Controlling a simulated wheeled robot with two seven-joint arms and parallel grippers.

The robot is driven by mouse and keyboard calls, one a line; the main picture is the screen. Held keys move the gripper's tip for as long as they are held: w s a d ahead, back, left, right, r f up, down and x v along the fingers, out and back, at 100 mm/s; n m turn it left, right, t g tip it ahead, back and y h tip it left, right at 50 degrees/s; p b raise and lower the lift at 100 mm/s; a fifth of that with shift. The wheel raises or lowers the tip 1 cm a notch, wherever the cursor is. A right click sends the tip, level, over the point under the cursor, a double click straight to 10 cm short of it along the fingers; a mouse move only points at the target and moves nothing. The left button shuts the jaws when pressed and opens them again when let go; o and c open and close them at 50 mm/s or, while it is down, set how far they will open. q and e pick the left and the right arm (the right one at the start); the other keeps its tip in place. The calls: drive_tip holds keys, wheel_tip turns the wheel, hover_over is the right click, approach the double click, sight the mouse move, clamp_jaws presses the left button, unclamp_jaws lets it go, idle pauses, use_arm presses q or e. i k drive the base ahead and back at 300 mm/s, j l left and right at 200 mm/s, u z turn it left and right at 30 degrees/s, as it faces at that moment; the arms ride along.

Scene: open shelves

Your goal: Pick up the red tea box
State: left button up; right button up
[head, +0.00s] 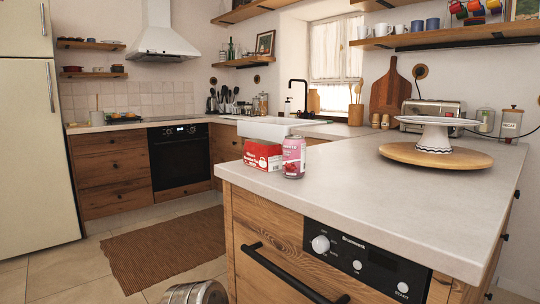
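A red box (261,158) with a white band and white lettering stands on the near counter (400,200), close to its left back corner. I take it for the red tea box. A pink can (293,158) stands upright just to the right of the box, overlapping its right edge in the picture. I cannot tell whether the two touch. Neither of my grippers shows in the head view.
A white cake stand (436,135) rests on a round wooden board (434,157) at the counter's right back. A white sink (270,128) lies behind the box. The counter's front and middle are clear. A metal cylinder (194,293) stands on the floor below.

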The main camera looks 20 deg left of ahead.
sight(264, 155)
drive_tip(key=i+j+z, duration=0.2)
drive_tip(key=j+z, duration=0.25)
drive_tip(key=j, duration=0.65)
drive_tip(key=j+z, duration=0.4)
drive_tip(key=j, duration=0.7)
drive_tip(key=k+j+z, duration=0.1)
drive_tip(key=j+z, duration=0.35)
drive_tip(key=j, duration=0.7)
